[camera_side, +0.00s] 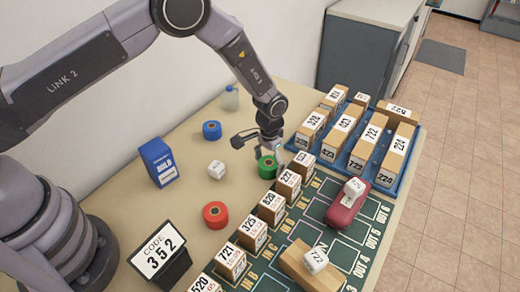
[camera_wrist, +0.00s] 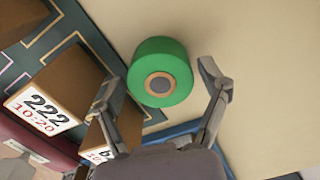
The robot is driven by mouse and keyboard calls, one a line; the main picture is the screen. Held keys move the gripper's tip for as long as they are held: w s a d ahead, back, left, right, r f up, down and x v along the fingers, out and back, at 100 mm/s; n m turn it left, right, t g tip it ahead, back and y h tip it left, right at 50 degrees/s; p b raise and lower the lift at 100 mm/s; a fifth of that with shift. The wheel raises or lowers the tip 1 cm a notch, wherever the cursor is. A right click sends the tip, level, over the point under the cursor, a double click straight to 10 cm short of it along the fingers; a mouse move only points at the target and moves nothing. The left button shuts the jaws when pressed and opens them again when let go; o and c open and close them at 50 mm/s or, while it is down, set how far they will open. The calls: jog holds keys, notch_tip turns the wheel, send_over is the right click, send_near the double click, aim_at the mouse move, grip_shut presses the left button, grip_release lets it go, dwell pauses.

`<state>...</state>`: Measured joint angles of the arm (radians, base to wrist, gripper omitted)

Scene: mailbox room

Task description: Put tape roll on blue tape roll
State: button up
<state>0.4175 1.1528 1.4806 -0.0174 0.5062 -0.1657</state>
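A green tape roll (camera_side: 267,167) lies on the tan tabletop beside the row of numbered boxes. In the wrist view the green tape roll (camera_wrist: 160,72) appears just ahead of and between my fingertips, with its brown core facing me. My gripper (camera_side: 259,146) is open above it; in the wrist view the gripper (camera_wrist: 160,86) has its fingers spread, one on each side, and I see no firm contact. A blue tape roll (camera_side: 211,130) sits on the table to the left and farther back. A red tape roll (camera_side: 215,214) lies nearer the front.
Numbered boxes (camera_side: 272,208) stand in a row close to the green roll. A blue tray (camera_side: 357,165) with more boxes is at the right. A white die (camera_side: 216,169), blue carton (camera_side: 159,162) and small bottle (camera_side: 230,98) stand around the blue roll. Table between them is clear.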

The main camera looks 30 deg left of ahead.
jog(key=c, duration=0.9)
jog(key=shift+o, duration=0.2)
